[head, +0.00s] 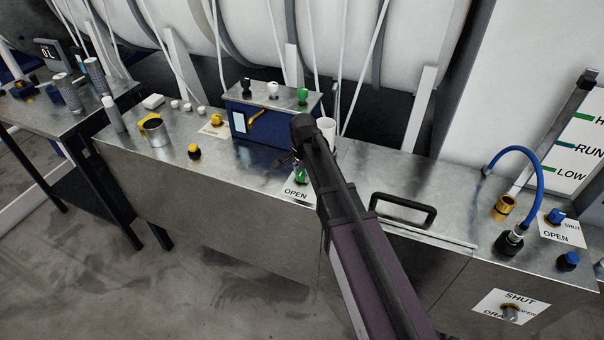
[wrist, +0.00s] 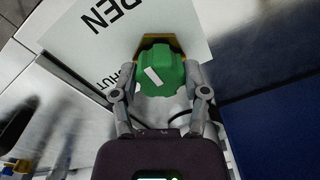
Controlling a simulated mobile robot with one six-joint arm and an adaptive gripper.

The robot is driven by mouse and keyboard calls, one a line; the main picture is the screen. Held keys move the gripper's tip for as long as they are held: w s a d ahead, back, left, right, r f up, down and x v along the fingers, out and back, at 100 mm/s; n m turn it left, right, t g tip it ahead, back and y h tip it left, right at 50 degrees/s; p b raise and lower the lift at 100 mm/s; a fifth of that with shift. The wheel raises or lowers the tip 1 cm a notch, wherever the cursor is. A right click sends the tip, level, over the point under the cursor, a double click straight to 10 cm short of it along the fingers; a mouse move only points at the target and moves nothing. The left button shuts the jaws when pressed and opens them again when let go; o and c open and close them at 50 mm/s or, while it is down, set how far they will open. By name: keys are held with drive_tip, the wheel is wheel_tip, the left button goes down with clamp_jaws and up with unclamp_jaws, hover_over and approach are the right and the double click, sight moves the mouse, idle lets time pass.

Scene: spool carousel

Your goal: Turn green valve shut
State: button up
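The green valve (wrist: 162,66) is a faceted knob with a white mark, seen close up in the wrist view. It sits on a brass-coloured base over a white plate (wrist: 70,35) lettered OPEN and SHUT, partly cut off or covered. The white mark lies slanted; I cannot tell which word it points to. My gripper (wrist: 160,72) has its two fingers spread on either side of the valve, with a small gap showing at the left finger. In the head view the green valve (head: 300,175) is partly hidden by my arm.
A blue box (head: 268,122) with black, white and green knobs stands just behind the valve, a white cup (head: 327,130) beside it. A black handle (head: 402,209) rises from the bench at right. A blue hose (head: 527,155) and blue valves lie farther right.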

drive_tip(key=shift+n, duration=0.4)
drive_tip(key=n, duration=0.8)
drive_tip(key=shift+s+n, duration=0.1)
drive_tip(key=shift+n, duration=0.2)
drive_tip(key=n, duration=0.4)
drive_tip(key=shift+n, duration=0.3)
drive_tip(key=shift+n+g, duration=0.3)
drive_tip(key=shift+n, duration=1.7)
drive_tip(key=o, duration=1.1)
drive_tip(key=shift+o, duration=0.2)
drive_tip(key=shift+m, duration=0.3)
